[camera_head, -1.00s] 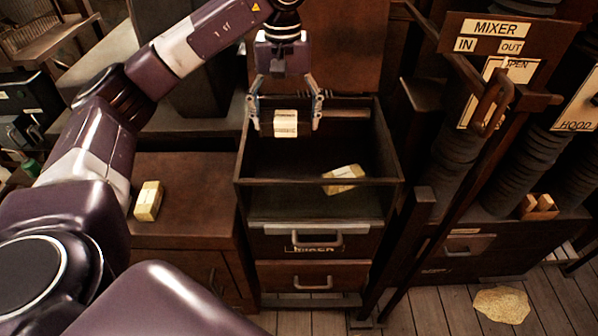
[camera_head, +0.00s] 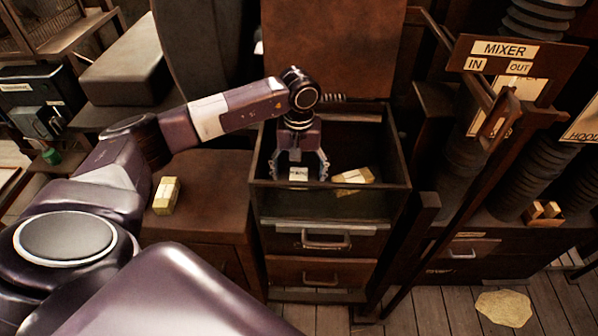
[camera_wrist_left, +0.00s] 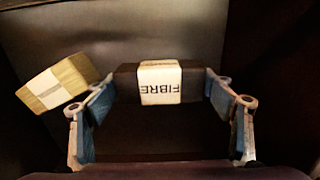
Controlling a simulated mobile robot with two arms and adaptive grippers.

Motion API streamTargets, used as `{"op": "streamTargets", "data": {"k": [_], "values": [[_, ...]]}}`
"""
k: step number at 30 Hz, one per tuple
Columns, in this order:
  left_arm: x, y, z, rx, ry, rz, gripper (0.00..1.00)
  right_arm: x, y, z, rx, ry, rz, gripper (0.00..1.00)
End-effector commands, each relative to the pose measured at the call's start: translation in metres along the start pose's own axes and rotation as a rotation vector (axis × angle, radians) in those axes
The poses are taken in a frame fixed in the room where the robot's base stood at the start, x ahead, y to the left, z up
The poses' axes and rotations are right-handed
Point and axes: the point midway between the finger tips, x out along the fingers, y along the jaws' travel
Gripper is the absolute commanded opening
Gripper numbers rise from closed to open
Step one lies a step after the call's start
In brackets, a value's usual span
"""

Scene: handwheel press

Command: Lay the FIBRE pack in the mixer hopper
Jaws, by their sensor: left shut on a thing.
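The FIBRE pack (camera_head: 298,174) is a dark block with a white label band. Its label reads FIBRE in the left wrist view (camera_wrist_left: 160,82). My left gripper (camera_head: 299,179) points down inside the mixer hopper (camera_head: 399,190), the open dark box at the centre. Its fingers are shut on the two ends of the pack, as the left wrist view also shows (camera_wrist_left: 161,88). The pack is low in the hopper; whether it touches the floor, I cannot tell. The front wall hides part of the inside. My right gripper is not in view.
A yellowish pack with a pale band (camera_head: 353,176) lies in the hopper, right of the FIBRE pack in the head view. A similar pack (camera_head: 166,195) sits on the cabinet (camera_head: 215,205) at left. A MIXER sign (camera_head: 505,50) and dark posts stand at right.

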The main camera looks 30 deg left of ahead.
Motion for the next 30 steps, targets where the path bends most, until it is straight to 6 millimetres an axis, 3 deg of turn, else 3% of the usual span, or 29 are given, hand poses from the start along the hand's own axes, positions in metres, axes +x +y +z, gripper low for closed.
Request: {"op": "streamTargets", "data": {"k": [12,13,17,30], "values": [[0.007,0.0004,-0.0005,0.001,0.002,0.001,0.46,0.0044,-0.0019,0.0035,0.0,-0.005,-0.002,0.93],[0.0058,0.0003,-0.0005,0.0,0.002,0.001,0.78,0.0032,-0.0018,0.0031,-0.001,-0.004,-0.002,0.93],[0.0052,0.0002,-0.0004,0.0,0.001,0.001,0.92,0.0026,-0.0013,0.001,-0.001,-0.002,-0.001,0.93],[-0.0012,0.0007,-0.0013,0.001,0.004,0.002,0.93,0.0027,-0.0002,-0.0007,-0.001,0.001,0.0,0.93]]}}
